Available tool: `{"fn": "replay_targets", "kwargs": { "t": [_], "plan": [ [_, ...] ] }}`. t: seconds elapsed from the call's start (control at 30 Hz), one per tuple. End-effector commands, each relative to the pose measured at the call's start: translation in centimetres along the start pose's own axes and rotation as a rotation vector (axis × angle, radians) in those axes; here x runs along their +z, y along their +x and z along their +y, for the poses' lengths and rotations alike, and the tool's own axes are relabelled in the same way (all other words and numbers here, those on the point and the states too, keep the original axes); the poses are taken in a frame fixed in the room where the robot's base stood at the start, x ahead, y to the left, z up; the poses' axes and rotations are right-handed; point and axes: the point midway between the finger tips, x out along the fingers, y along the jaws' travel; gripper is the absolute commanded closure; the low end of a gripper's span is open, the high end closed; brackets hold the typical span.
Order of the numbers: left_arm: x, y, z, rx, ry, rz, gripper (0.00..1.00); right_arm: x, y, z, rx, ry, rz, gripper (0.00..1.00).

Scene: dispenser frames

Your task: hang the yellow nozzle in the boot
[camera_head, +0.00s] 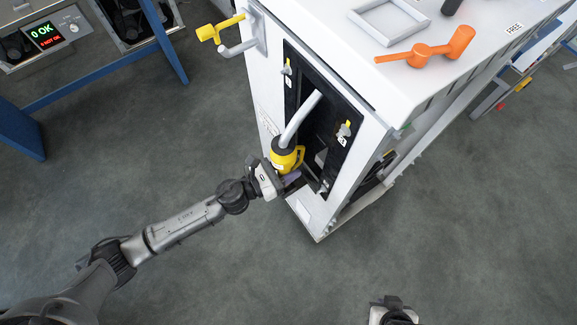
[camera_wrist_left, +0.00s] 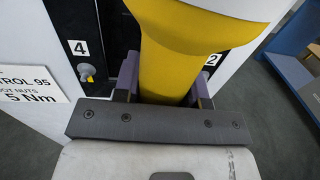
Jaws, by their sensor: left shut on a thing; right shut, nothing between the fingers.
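The yellow nozzle (camera_head: 286,157) is at the dispenser's black front panel, with a grey hose rising from its top. My left gripper (camera_head: 290,180) is shut on the nozzle. In the left wrist view the yellow nozzle (camera_wrist_left: 180,50) stands between the two purple-grey fingers of the left gripper (camera_wrist_left: 163,85). The black recessed panel (camera_head: 340,160) has a dark opening beside the nozzle; I cannot tell which part is the boot or whether the nozzle touches it. My right gripper (camera_head: 392,312) is at the bottom edge, mostly cut off, away from the dispenser.
The white dispenser cabinet (camera_head: 400,85) carries an orange tool (camera_head: 425,52) and a grey square frame (camera_head: 388,18) on top. A yellow handle (camera_head: 218,30) and a grey hook (camera_head: 238,48) stick out at its upper left. A blue-legged bench (camera_head: 100,66) stands at left. The floor in front is clear.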

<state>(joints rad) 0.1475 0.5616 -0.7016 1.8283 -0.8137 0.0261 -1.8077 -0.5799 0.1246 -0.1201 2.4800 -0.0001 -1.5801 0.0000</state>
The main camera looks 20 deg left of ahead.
Motion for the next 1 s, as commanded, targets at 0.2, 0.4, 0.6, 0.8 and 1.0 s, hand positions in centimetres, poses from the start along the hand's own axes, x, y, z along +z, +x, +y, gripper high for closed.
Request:
{"fn": "replay_targets", "kwargs": {
  "t": [0.2, 0.4, 0.6, 0.8, 1.0],
  "plan": [
    [-0.3, 0.1, 0.0, 0.0, 0.001, -0.005, 1.0, 0.1, 0.5, -0.2, -0.004, 0.005, 0.001, 1.0],
    [-0.7, 0.1, 0.0, 0.0, 0.001, -0.005, 1.0, 0.2, 0.8, -0.3, -0.006, 0.008, 0.001, 1.0],
    [-1.1, 0.1, 0.0, 0.0, 0.001, -0.005, 1.0, 0.3, 1.1, -0.3, -0.006, 0.008, 0.001, 1.0],
    [-1.6, 0.1, 0.0, -0.001, 0.001, -0.005, 1.0, 0.5, 1.5, -0.3, -0.005, 0.007, 0.001, 1.0],
    [-2.0, 0.1, 0.0, -0.001, 0.001, -0.005, 1.0, 0.6, 1.9, -0.1, -0.001, 0.001, 0.0, 1.0]
  ]
}}
